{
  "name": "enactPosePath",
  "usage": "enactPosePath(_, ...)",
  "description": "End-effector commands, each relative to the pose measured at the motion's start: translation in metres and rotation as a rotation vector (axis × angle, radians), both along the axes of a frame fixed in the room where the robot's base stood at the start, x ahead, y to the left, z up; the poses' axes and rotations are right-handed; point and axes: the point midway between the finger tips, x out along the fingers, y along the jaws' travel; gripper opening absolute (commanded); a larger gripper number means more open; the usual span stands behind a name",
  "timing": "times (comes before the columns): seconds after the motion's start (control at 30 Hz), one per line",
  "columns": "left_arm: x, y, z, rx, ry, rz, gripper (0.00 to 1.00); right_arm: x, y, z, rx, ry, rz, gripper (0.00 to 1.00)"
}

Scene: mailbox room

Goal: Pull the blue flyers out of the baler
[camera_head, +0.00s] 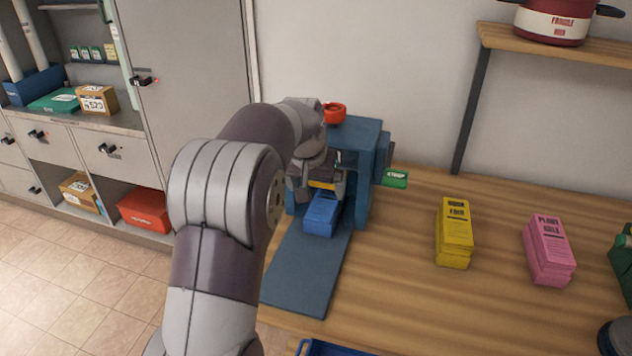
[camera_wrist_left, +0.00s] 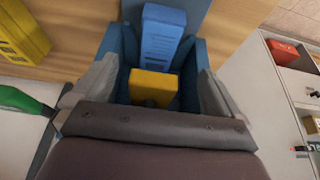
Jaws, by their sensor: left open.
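The baler (camera_head: 362,150) is a blue box with a red knob on top and a flat blue plate (camera_head: 308,275) in front. The blue flyers (camera_head: 321,215) lie as a bundle at its front opening, partly inside. My left gripper (camera_head: 324,186) is at the opening, its fingers partly hidden in the head view. In the left wrist view the gripper (camera_wrist_left: 156,76) is open, one finger on each side of a yellow block (camera_wrist_left: 152,86). The blue flyers (camera_wrist_left: 162,45) lie just beyond that block. I cannot tell whether the fingers touch anything. My right gripper is out of view.
Yellow flyers (camera_head: 454,232) and pink flyers (camera_head: 548,250) stand on the wooden table (camera_head: 405,300) to the right. A green strap tag (camera_head: 396,179) hangs at the baler's right side. A shelf (camera_head: 560,50) with a red pot is above right. A cabinet is at left.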

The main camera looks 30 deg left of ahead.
Motion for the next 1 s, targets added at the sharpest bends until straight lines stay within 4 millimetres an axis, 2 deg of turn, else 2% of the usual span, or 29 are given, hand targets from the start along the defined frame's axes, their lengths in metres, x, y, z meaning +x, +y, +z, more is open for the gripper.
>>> enactPosePath(0.3, 0.022, 0.005, -0.058, -0.001, 0.003, 0.0, 1.0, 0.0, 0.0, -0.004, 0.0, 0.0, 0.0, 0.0)
enactPosePath(0.5, 0.035, 0.008, -0.089, 0.0, 0.002, 0.0, 1.0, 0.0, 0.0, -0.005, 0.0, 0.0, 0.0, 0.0)
enactPosePath(0.7, 0.042, 0.01, -0.105, 0.0, 0.0, 0.0, 1.0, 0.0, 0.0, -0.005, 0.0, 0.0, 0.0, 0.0)
enactPosePath(1.0, 0.043, 0.01, -0.107, 0.0, -0.001, 0.0, 1.0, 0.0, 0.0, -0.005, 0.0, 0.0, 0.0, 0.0)
